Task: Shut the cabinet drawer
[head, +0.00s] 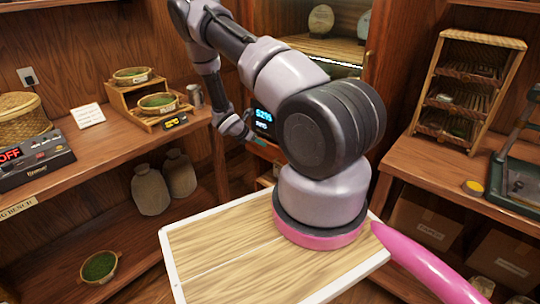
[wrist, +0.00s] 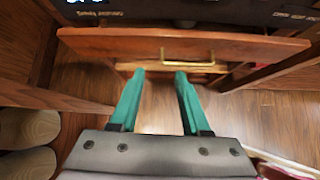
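In the wrist view a reddish wooden front (wrist: 120,42) runs across the top of the picture, with a brass handle (wrist: 187,62) at its lower edge. How far the drawer stands out is hard to tell from this angle. My gripper (wrist: 160,74) has two teal fingers apart, with nothing between them but floor. The fingertips lie just short of the handle in the picture; I see no clear contact. In the head view my arm hides most of the cabinet front, below a dark display (head: 263,120).
A left bench (head: 75,150) holds a dark appliance (head: 35,160) and small bowls on a wooden stand (head: 150,103). Two jars (head: 150,190) stand beneath it. A right counter (head: 430,165) carries a wicker rack (head: 468,85). Wooden floor shows below my fingers.

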